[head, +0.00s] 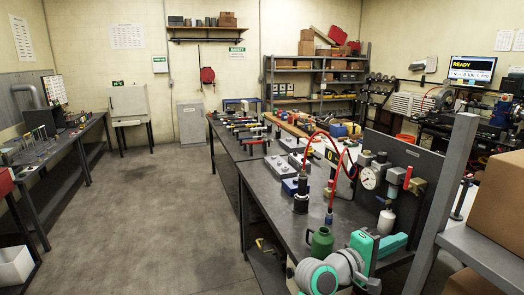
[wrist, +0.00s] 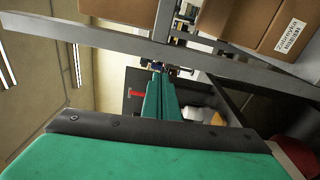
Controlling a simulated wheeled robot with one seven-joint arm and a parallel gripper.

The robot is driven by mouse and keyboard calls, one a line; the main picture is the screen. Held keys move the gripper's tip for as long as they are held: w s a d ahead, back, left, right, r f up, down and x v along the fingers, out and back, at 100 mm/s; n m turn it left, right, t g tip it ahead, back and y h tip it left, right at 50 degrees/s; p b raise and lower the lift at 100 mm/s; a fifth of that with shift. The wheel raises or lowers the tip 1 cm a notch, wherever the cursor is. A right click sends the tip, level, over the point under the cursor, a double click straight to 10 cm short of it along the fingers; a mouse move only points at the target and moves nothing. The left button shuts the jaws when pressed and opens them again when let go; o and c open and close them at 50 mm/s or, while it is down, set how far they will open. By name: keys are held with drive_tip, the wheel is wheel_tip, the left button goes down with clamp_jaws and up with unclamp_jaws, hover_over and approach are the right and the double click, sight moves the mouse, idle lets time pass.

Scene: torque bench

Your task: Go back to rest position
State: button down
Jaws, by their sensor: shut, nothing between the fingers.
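My gripper (wrist: 160,82) shows in the wrist view as long teal fingers lying close together, with nothing between them. Beyond the fingertips are a grey metal post and a dark panel. In the head view, my white and teal arm is folded low at the bottom, right of centre, in front of the near end of the dark workbench (head: 285,212). The fingertips are hard to make out there.
A green canister (head: 320,242), a pressure gauge (head: 370,177) and a red hose (head: 336,146) stand on the bench close to my arm. A grey post (head: 445,200) and a cardboard box (head: 497,205) are at the right. Open floor (head: 150,205) lies to the left.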

drive_tip(key=s+a+f+n+t+y, duration=0.1)
drive_tip(key=a+f+t+y, duration=0.3)
drive_tip(key=f, duration=0.6)
drive_tip(key=s+a+f+n+t+y, duration=0.1)
drive_tip(key=a+f+n, duration=0.1)
drive_tip(key=a+f, duration=0.6)
drive_tip(key=s+a+f+t+y, duration=0.1)
drive_tip(key=s+a+f+y, duration=0.2)
drive_tip(key=s+a+f, duration=0.3)
drive_tip(key=s+a+f+t+y, duration=0.15)
drive_tip(key=s+a+f, duration=0.25)
drive_tip(key=f, duration=0.4)
drive_tip(key=s+a+f+m+y, duration=0.2)
drive_tip(key=s+a, duration=0.2)
drive_tip(key=s, duration=0.4)
drive_tip(key=s+a+f+m+y, duration=0.1)
drive_tip(key=s+a+f+y, duration=0.2)
drive_tip(key=s, duration=0.4)
drive_tip(key=s+a+r+m+y, duration=0.1)
drive_tip(key=s+a+r+m, duration=0.1)
drive_tip(key=s, duration=0.6)
drive_tip(key=s+a+r+m+y, duration=0.1)
drive_tip(key=s+a+r+m, duration=0.2)
drive_tip(key=s, duration=0.5)
drive_tip(key=shift+s+a+r+m, duration=0.2)
drive_tip(key=shift+r+m, duration=0.1)
drive_tip(key=shift+r, duration=0.55)
